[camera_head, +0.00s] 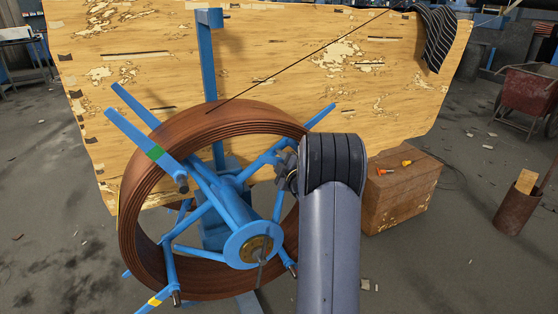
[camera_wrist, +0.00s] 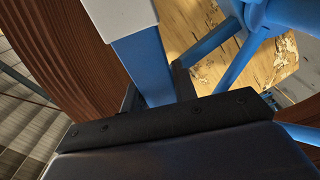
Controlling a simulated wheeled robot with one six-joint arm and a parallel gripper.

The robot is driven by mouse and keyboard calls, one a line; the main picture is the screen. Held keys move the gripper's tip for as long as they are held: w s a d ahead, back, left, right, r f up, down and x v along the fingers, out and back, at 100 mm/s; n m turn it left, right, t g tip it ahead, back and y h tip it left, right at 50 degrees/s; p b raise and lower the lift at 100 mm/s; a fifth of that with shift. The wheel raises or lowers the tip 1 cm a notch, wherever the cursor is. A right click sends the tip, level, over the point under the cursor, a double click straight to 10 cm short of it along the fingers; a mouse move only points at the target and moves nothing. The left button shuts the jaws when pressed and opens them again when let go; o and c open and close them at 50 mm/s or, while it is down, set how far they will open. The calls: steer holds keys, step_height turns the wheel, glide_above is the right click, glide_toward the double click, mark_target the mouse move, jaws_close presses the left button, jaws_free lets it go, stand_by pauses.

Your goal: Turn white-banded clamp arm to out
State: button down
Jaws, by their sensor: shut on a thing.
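The white-banded clamp arm shows close up in the wrist view, with its white band (camera_wrist: 118,14) at the top and its blue bar (camera_wrist: 143,65) below. My gripper (camera_head: 286,168) is at the right side of the reel in the head view. In the wrist view its dark fingers (camera_wrist: 158,92) are shut on the blue bar, below the white band. My arm hides most of this clamp arm in the head view. The brown pipe coil (camera_head: 140,225) is upright around the blue reel hub (camera_head: 250,243).
A green-banded clamp arm (camera_head: 140,142) crosses the coil at upper left, and a yellow-banded one (camera_head: 158,298) is at the bottom. A wooden panel (camera_head: 290,60) stands behind. A wooden box (camera_head: 400,195) with orange-handled tools is at the right.

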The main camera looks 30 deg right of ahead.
steer(key=shift+s+d+r+m+p, duration=0.1)
steer(key=shift+d+r+m+p, duration=0.55)
steer(key=shift+r+m, duration=0.25)
steer(key=shift+s+d+r+m+p, duration=0.1)
steer(key=shift+d+r+m+p, duration=0.55)
steer(key=shift+r, duration=0.35)
steer(key=shift+a, duration=0.15)
steer(key=c, duration=1.1)
jaws_free()
steer(key=shift+r, duration=0.1)
